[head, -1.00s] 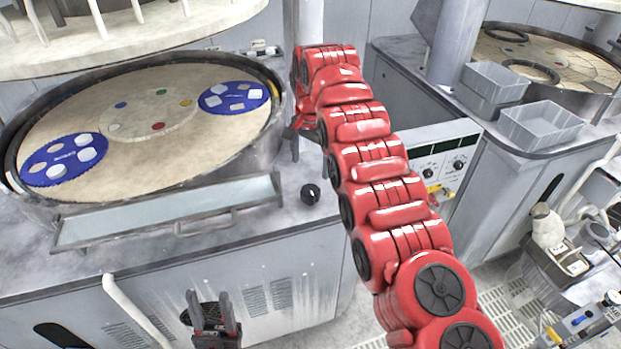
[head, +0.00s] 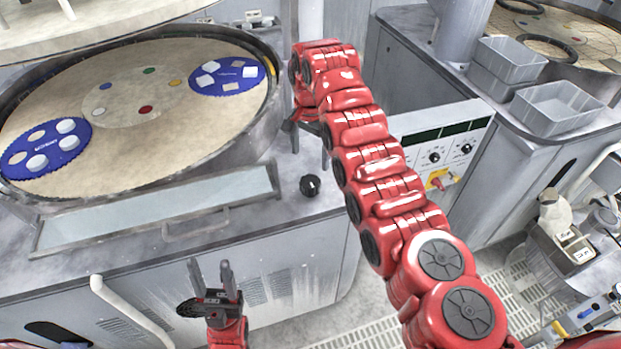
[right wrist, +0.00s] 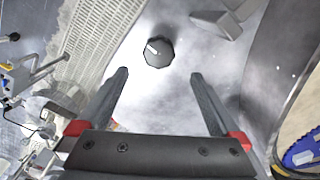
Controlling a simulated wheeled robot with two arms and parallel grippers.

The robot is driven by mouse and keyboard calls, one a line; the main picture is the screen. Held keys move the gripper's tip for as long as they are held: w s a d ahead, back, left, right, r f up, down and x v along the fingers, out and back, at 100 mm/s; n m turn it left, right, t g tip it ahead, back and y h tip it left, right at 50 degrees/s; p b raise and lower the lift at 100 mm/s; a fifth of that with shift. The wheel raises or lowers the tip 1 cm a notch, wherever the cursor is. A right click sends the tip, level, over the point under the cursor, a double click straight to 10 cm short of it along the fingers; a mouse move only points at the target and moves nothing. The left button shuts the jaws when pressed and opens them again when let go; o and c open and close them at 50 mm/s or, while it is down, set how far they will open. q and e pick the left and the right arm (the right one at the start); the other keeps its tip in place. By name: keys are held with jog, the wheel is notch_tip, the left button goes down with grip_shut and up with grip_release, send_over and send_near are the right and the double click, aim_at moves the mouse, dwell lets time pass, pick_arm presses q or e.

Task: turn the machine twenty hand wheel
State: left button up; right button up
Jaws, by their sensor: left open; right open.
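A small round black knob with a white mark (head: 310,186) sits on the front right corner of the left machine's grey top; it is the only wheel-like control near my grippers. It also shows in the right wrist view (right wrist: 158,52), ahead of and between the fingertips. My right gripper (head: 310,150) is open and empty, pointing down behind the knob in the head view and apart from it. The red right arm partly hides this gripper. My left gripper (head: 209,264) is open and empty, in front of the machine's front panel. No machine number is readable.
The large round platen (head: 150,125) carries blue discs with white pieces. A clear splash panel (head: 150,215) with a handle lies along its front, left of the knob. A control panel (head: 445,150) and grey bins (head: 557,108) are at the right.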

aim_at(311, 181)
notch_tip(311, 181, down, 9)
jog(key=p, duration=0.3)
jog(key=shift+d, duration=0.1)
jog(key=shift+s+f+p, duration=0.1)
jog(key=shift+f+p, duration=0.2)
jog(key=shift+f, duration=0.3)
